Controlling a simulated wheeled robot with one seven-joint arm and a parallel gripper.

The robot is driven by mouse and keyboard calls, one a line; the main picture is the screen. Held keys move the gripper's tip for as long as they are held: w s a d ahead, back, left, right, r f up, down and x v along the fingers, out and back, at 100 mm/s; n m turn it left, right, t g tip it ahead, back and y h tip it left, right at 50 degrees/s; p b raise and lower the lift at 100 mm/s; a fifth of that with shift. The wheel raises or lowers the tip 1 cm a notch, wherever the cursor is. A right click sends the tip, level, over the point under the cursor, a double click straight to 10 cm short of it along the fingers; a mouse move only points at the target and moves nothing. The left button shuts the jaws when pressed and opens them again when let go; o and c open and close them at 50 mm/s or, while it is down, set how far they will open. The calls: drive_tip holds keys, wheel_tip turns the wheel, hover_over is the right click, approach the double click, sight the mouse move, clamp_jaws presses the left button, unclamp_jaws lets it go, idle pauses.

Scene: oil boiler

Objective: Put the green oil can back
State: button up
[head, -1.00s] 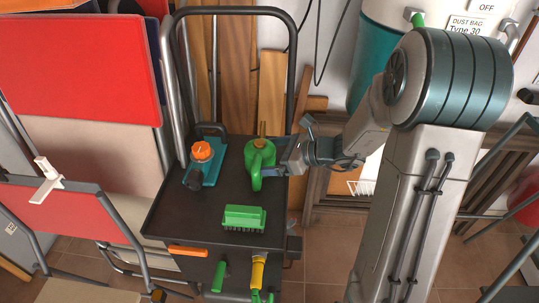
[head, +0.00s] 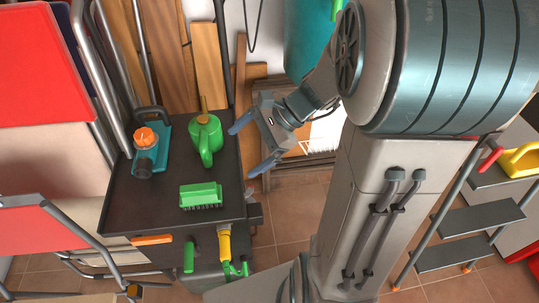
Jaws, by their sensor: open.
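The green oil can (head: 206,136) stands upright on the black top of the cart (head: 160,201), near its back right corner. Its brass spout points up and away. My gripper (head: 243,148) is open and empty just right of the can. Its two fingers are spread, and a gap shows between them and the can.
A green brush (head: 201,196) lies on the cart in front of the can. A teal tool with an orange knob (head: 147,145) stands at the left. Wooden boards (head: 209,70) lean behind. Folding chairs (head: 40,230) crowd the left. A stepladder (head: 470,210) stands at the right.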

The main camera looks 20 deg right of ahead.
drive_tip(key=s+d+r+n+h, duration=0.1)
drive_tip(key=s+d+n+h, duration=0.2)
drive_tip(key=s+n+h, duration=0.5)
drive_tip(key=n+h, duration=0.1)
drive_tip(key=n, duration=0.6)
drive_tip(key=shift+s+r+n+t, duration=0.3)
drive_tip(key=shift+s+r+t, duration=0.05)
drive_tip(key=shift+t, duration=0.05)
drive_tip(key=shift+d, duration=0.1)
drive_tip(key=p+v, duration=0.2)
drive_tip(key=w+p+v, duration=0.1)
drive_tip(key=p+v, duration=0.2)
drive_tip(key=shift+r, duration=0.45)
